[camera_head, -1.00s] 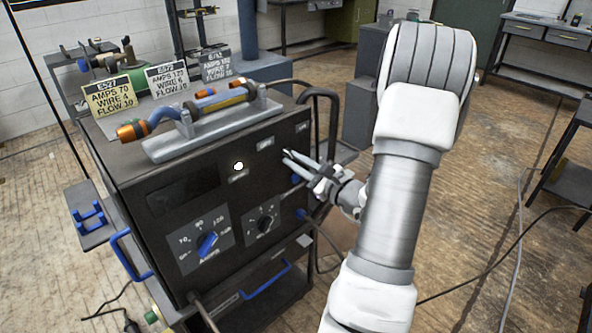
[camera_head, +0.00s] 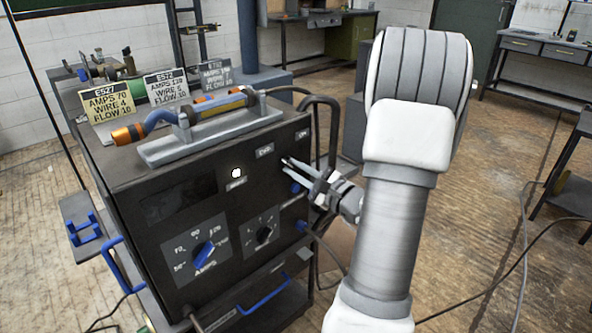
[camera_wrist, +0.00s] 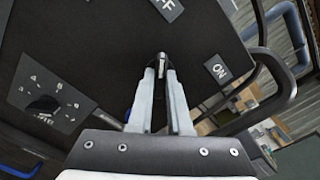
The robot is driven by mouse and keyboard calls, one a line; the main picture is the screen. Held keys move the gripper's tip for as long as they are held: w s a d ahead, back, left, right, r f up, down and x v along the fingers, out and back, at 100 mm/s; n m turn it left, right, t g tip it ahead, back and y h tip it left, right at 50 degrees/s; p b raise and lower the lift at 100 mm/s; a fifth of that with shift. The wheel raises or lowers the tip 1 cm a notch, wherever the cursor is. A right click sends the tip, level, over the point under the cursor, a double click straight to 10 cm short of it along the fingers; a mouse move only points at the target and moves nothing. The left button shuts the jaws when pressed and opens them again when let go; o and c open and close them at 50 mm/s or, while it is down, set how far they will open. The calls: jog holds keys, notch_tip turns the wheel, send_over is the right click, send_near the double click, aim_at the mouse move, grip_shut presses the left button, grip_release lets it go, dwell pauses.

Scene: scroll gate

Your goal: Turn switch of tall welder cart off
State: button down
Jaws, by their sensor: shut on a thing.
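The tall welder cart (camera_head: 150,190) stands at the left with its black front panel facing me. In the wrist view, a small metal switch lever (camera_wrist: 161,62) on this panel sits between my fingertips, with the ON label (camera_wrist: 217,69) to its right and a partly cut-off label ending in FF (camera_wrist: 170,6) above. My gripper (camera_head: 284,163) is at the panel's upper right and shut on the lever, as the wrist view (camera_wrist: 161,75) shows. The fingers hide most of the switch, so I cannot tell which way it is set.
The panel also has a blue AMPS knob (camera_head: 204,255), a black dial (camera_head: 264,235) and a lit round white lamp (camera_head: 236,173). A black tube handle (camera_head: 333,135) rises behind my fingers. The floor at right is mostly open.

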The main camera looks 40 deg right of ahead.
jog(key=c, duration=0.8)
grip_release()
jog(key=shift+c, duration=0.2)
jog(key=shift+s, duration=0.1)
jog(key=s+d+p, duration=0.1)
jog(key=s+p, duration=0.1)
jog(key=s, duration=1.5)
jog(key=shift+s+d, duration=0.15)
